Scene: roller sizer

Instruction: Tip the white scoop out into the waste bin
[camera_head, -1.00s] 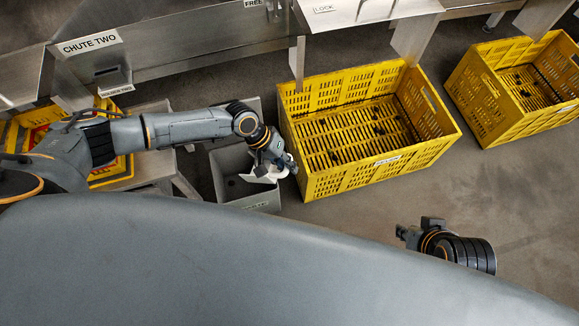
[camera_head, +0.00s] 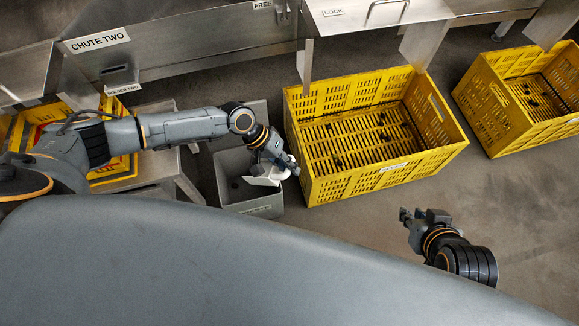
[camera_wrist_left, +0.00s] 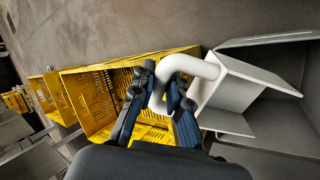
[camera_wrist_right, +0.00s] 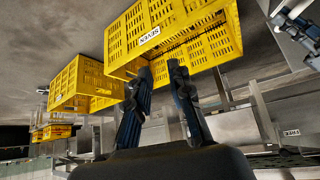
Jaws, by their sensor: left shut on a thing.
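The white scoop (camera_head: 265,177) hangs from my left gripper (camera_head: 290,166), over the right part of the grey waste bin (camera_head: 235,195). In the left wrist view, my left gripper (camera_wrist_left: 163,98) is shut on the scoop's bent white handle (camera_wrist_left: 190,65). The scoop's body (camera_wrist_left: 240,85) is tilted beside the fingers, with the grey bin (camera_wrist_left: 280,137) behind and below it. I cannot see whether anything lies in the scoop. The bin's visible floor looks mostly bare. My right gripper (camera_head: 408,216) is open and empty; its fingers stand apart in the right wrist view (camera_wrist_right: 160,78).
A large yellow crate (camera_head: 350,185) stands just right of the bin, close to my left gripper. Another yellow crate (camera_head: 525,135) is further right. A metal chute (camera_head: 180,55) runs along the back. A grey stand (camera_head: 160,175) is left of the bin. Floor in front of the crates is clear.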

